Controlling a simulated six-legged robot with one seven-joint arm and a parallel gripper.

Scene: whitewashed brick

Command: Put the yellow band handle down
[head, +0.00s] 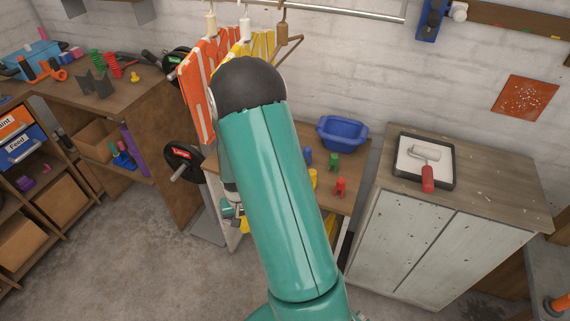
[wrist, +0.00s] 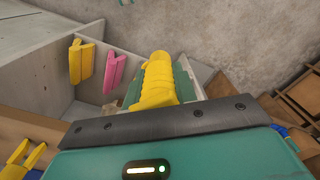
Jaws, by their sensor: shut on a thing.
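The yellow band handle (wrist: 157,83) is a ribbed yellow grip in the middle of the wrist view. My gripper (wrist: 160,70) is shut on it, with a teal finger on each side. In the head view my arm hides most of my gripper (head: 233,210), which is low beside the left side of the small wooden table (head: 345,200). A bit of yellow shows there, but I cannot tell what it is.
A yellow piece (wrist: 82,62) and a pink piece (wrist: 115,74) are by a pale panel at left in the wrist view. A blue tub (head: 342,133) and several small coloured pieces stand on the wooden table. A paint tray (head: 403,180) lies on the cabinet at right.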

